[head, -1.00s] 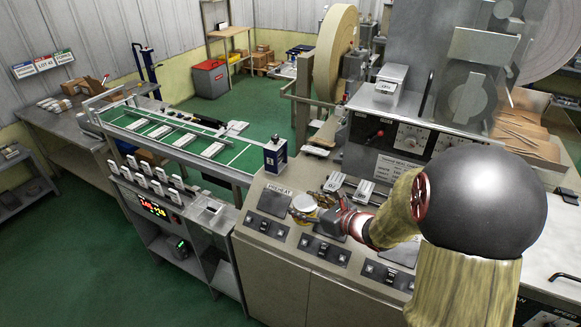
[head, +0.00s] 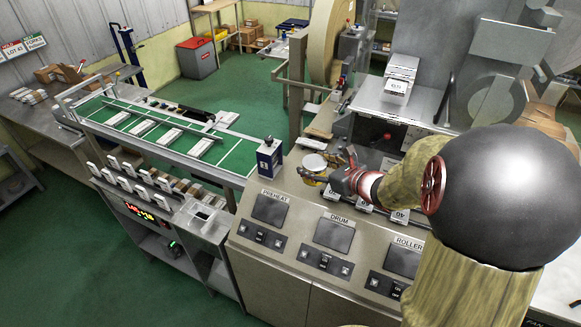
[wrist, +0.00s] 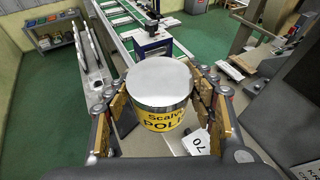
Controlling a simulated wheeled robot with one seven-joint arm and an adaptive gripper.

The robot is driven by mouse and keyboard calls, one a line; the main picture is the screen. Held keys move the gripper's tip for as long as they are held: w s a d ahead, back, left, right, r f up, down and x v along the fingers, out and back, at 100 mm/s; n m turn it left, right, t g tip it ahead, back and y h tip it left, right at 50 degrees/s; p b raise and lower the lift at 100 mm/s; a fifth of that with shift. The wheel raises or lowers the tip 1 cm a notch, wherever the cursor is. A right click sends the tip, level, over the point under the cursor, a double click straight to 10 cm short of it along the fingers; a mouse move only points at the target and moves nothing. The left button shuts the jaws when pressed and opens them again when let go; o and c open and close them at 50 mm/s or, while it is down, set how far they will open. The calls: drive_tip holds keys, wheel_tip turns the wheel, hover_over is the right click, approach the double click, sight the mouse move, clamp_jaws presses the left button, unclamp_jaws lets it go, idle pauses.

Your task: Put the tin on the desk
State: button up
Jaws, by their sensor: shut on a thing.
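The tin (head: 314,162) has a pale round lid and a yellow side. In the wrist view the tin (wrist: 161,88) shows the letters "Scalv" and "POLI" and stands upright between the fingers. My gripper (head: 325,168) is shut on it, with fingers on its left and right sides in the wrist view (wrist: 158,90). I hold it over the back part of the beige control desk (head: 290,190), behind the PREHEAT and DRUM panels. I cannot tell whether its bottom touches the surface.
White numbered blocks (head: 400,214) lie to the right, partly behind my arm. A green conveyor (head: 150,130) runs off to the left.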

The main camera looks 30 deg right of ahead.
drive_tip(key=w+f, duration=0.3)
drive_tip(key=w, duration=0.1)
drive_tip(key=w+f, duration=0.2)
drive_tip(key=w, duration=0.2)
drive_tip(key=w+f+b, duration=0.1)
drive_tip(key=w+f, duration=0.2)
drive_tip(key=w, duration=0.1)
drive_tip(key=shift+d+f, duration=0.15)
drive_tip(key=shift+f, duration=0.15)
drive_tip(key=shift+w+f, duration=0.2)
drive_tip(key=shift+f, duration=1.65)
drive_tip(key=shift+f+b, duration=0.2)
drive_tip(key=shift+b, duration=0.15)
drive_tip(key=o, duration=1.4)
drive_tip(key=shift+r, duration=0.1)
